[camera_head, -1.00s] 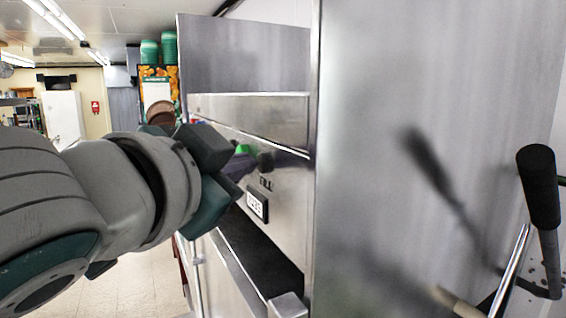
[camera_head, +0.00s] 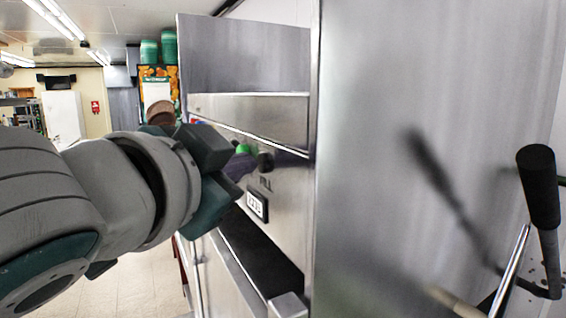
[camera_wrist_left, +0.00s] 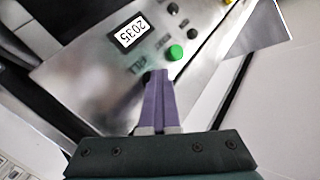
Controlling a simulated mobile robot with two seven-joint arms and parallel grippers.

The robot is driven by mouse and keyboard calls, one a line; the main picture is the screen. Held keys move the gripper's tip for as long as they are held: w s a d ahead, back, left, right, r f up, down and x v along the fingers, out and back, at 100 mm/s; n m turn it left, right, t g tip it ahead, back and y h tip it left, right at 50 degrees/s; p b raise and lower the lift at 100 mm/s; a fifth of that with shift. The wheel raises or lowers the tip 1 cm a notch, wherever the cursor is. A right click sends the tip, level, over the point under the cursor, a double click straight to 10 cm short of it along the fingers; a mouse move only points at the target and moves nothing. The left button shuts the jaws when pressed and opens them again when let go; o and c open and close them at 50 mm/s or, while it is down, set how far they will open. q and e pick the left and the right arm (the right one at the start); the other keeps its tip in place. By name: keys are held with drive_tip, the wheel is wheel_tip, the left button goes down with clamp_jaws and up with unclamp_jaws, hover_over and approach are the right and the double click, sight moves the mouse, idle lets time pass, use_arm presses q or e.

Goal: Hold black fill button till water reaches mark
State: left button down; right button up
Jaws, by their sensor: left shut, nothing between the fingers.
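My left gripper (camera_wrist_left: 157,74) is shut with its purple fingers together and nothing between them. In the left wrist view its tips are at a black button (camera_wrist_left: 147,77), mostly hidden behind them, beside a small label. I cannot tell whether they press it. In the head view the wrist and dark gripper body stand before the steel panel, and a black button (camera_head: 265,161) shows above the FILL label (camera_head: 266,183). A lit display (camera_wrist_left: 131,32) reads 2035; it also shows in the head view (camera_head: 257,206). No water or level mark is visible.
A green button (camera_wrist_left: 175,53) sits close to the fingertips, with small black knobs (camera_wrist_left: 183,22) farther along the panel. A large steel side panel (camera_head: 420,90) fills the right of the head view. A black-handled lever (camera_head: 540,190) stands at far right. Open floor lies at left.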

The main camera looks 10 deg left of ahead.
use_arm(q)
drive_tip(key=shift+s+a+p, duration=0.3)
drive_tip(key=shift+s+a, duration=0.2)
drive_tip(key=shift+a, duration=0.2)
drive_tip(key=s+a, duration=0.2)
drive_tip(key=a, duration=0.2)
drive_tip(key=shift+s+a+p, duration=0.1)
drive_tip(key=shift+s+p, duration=0.3)
idle(0.3)
